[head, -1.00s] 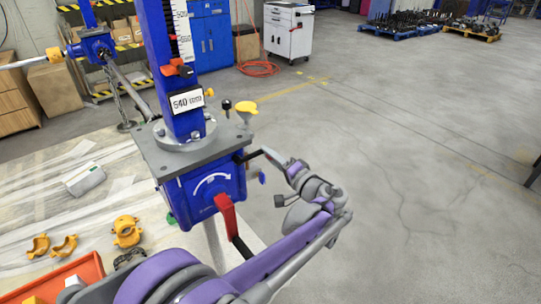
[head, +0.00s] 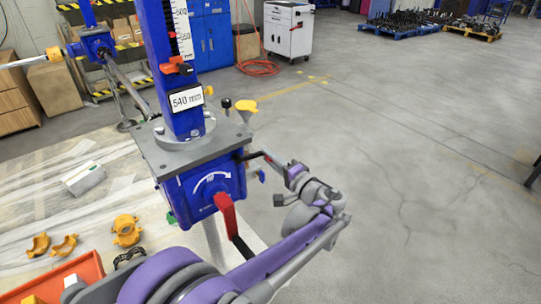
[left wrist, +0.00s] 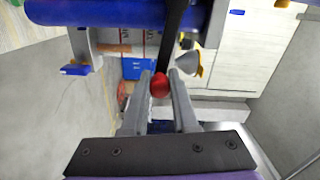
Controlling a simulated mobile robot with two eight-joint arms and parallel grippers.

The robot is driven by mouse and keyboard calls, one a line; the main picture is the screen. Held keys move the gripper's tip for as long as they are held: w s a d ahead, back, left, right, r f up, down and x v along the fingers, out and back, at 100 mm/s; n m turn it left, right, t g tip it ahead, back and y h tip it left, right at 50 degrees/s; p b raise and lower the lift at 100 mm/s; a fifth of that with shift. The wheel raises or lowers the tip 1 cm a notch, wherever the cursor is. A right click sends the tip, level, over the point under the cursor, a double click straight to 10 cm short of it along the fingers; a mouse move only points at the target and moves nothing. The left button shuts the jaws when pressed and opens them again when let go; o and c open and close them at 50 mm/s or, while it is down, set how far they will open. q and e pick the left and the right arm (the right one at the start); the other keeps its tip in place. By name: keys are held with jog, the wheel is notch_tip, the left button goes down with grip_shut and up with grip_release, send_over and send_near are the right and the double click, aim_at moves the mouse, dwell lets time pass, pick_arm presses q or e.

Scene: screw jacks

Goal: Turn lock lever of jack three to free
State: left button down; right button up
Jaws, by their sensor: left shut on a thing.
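A blue screw jack (head: 205,190) with a grey top plate stands in the middle of the head view; its label reads 540 mm. A black lever (head: 250,155) sticks out from its right side. My left gripper (head: 277,162) is at the outer end of this lever. In the left wrist view, the gripper's two fingers (left wrist: 160,88) are shut on a red knob (left wrist: 160,84) at the end of the black lever (left wrist: 170,35). A red handle (head: 226,212) hangs at the jack's front. My right gripper is not in view.
A table (head: 100,200) on the left holds orange clamps (head: 126,230), a white box (head: 83,177) and an orange bin (head: 60,285). A yellow knob (head: 245,106) stands behind the jack. Another blue jack (head: 93,47) is further back. The floor at right is clear.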

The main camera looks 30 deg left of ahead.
pick_arm(q)
jog(key=s+f+m, duration=0.2)
jog(key=m, duration=0.2)
jog(key=s+a+f+m+b, duration=0.1)
jog(key=s+f+m, duration=0.1)
jog(key=m, duration=0.3)
jog(key=s+a+f+m+b, duration=0.1)
jog(key=s+f+m, duration=0.1)
jog(key=f+m, duration=0.1)
jog(key=shift+a+m, duration=0.2)
jog(key=shift+m, duration=0.5)
jog(key=shift+s+a+f+m, duration=0.1)
jog(key=shift+s+a+m, duration=0.1)
jog(key=shift+s+m, duration=0.4)
jog(key=shift+s+a+f+m, duration=0.1)
jog(key=shift+s+a+m, duration=0.15)
jog(key=shift+m, duration=0.65)
jog(key=shift+s, duration=0.1)
jog(key=c, duration=0.7)
grip_release()
jog(key=shift+r, duration=0.15)
jog(key=v, duration=1.1)
